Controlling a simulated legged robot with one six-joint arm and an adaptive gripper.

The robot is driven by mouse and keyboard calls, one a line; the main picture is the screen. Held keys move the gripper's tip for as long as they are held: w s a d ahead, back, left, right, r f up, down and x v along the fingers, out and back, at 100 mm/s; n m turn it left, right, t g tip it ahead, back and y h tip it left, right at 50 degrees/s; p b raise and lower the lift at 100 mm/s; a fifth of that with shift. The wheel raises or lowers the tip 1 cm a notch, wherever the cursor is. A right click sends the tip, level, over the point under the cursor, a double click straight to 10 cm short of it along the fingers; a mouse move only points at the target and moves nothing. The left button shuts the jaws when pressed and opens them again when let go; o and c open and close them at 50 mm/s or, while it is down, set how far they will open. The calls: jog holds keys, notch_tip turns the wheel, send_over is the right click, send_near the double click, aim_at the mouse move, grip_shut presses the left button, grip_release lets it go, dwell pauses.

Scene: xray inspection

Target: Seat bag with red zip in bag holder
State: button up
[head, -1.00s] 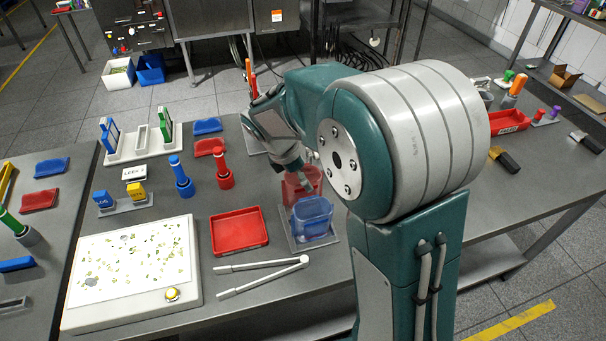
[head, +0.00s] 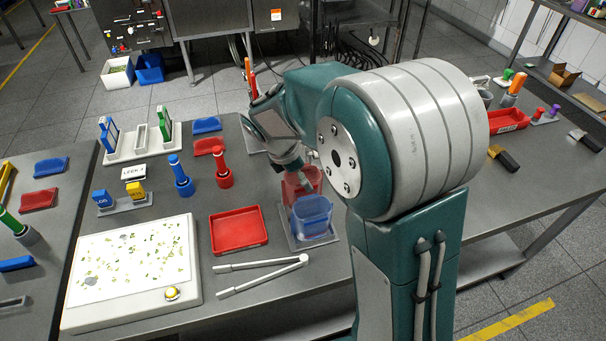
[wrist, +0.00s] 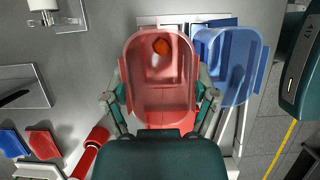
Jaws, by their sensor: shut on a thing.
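My gripper (wrist: 161,99) is shut on a red, see-through, bag-like container, which I take to be the bag with the red zip (wrist: 160,80). One finger lies along each side of it, and a small orange thing shows inside. In the head view the red bag (head: 302,184) is low over the table, just behind a blue see-through container (head: 312,217). The blue one stands on a grey plate (head: 291,240), perhaps the bag holder; it also shows in the wrist view (wrist: 240,75), close beside the red bag. I cannot tell whether the red bag touches the plate.
A red tray (head: 240,231) and tongs (head: 262,275) lie left of the blue container. A white light panel (head: 132,270) is at front left. Red (head: 223,170) and blue (head: 182,178) upright tools stand further back. My arm hides the table's middle.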

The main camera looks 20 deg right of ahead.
jog(key=shift+f, duration=1.1)
jog(key=o, duration=0.8)
jog(key=v, duration=1.2)
jog(key=s+d+r+m+t+y, duration=0.1)
jog(key=s+m+t, duration=0.1)
jog(key=s+m, duration=0.4)
jog(key=s+d+r+m+t+y, duration=0.1)
jog(key=s+d+m+y, duration=0.1)
jog(key=s+m, duration=0.4)
jog(key=s+d+r+m+t+y, duration=0.1)
jog(key=s+m+t, duration=0.1)
jog(key=s+m, duration=0.4)
jog(key=shift+s+d+r+t+y, duration=0.1)
jog(key=shift+s+t+y, duration=0.05)
jog(key=shift+s, duration=0.6)
jog(key=shift+s+d+r+t+y, duration=0.1)
jog(key=shift+s+t+y, duration=0.05)
jog(key=shift+s, duration=0.55)
